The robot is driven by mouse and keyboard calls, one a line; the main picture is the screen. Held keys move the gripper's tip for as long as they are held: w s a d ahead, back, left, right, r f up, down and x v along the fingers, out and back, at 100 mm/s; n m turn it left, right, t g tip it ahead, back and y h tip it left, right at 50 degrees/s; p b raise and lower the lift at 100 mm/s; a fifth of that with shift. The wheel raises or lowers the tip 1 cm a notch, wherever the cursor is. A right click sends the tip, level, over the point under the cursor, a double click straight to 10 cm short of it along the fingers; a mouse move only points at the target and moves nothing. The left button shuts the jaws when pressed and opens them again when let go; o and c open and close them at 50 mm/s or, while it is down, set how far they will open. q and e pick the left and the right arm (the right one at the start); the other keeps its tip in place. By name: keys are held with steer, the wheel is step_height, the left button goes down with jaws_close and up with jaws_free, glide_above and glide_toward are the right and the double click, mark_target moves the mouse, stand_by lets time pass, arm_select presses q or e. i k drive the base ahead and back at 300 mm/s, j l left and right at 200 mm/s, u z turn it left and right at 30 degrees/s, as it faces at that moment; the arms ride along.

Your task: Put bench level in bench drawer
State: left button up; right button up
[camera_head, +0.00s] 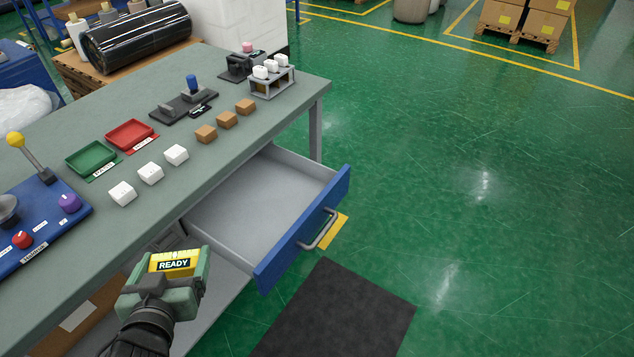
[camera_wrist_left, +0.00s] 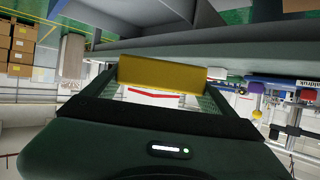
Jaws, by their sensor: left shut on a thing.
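My left gripper (camera_head: 168,276), green with a dark wrist, is low in the head view, beside the bench's front edge and left of the open drawer. It is shut on a yellow block, which I take as the bench level (camera_head: 180,256); a dark READY label shows at it. In the left wrist view the level (camera_wrist_left: 163,72) lies across between the jaws. The bench drawer (camera_head: 262,195) is pulled out, with grey inside, a blue front and a metal handle; its visible inside is empty. The level is outside the drawer. My right gripper is not in view.
The bench top (camera_head: 235,140) carries white blocks (camera_head: 150,173), brown blocks (camera_head: 227,119), a green tray (camera_head: 91,157), a red tray (camera_head: 130,134) and a blue control panel (camera_head: 45,225) with a lever. A dark mat (camera_head: 335,315) lies on the open green floor.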

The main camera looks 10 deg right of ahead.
mark_target(256, 229)
steer(key=i+l+z, duration=0.45)
steer(key=l, duration=0.15)
steer(key=i+l+z, duration=0.75)
steer(key=i+z, duration=0.2)
steer(key=i, duration=0.15)
steer(key=i+u, duration=0.5)
steer(key=i+l+u, duration=0.1)
steer(key=i+u, duration=0.35)
steer(key=i, duration=0.15)
steer(key=i+l+u, duration=0.35)
steer(key=i+u, duration=0.35)
steer(key=u, duration=0.2)
steer(key=i+l+u, duration=0.1)
steer(key=u, duration=0.35)
steer(key=i+l+u, duration=0.2)
steer(key=u, duration=0.2)
steer(key=i+l+u, duration=0.2)
steer(key=u, duration=0.25)
steer(key=i+l+u, duration=0.15)
steer(key=l+u, duration=0.25)
steer(key=i+l+u, duration=0.45)
steer(key=l+u, duration=0.25)
steer(key=i+l+u, duration=0.15)
steer(key=l+u, duration=0.25)
steer(key=i+l+u, duration=0.1)
steer(key=l+u, duration=0.25)
steer(key=i+l, duration=0.2)
steer(key=i, duration=0.2)
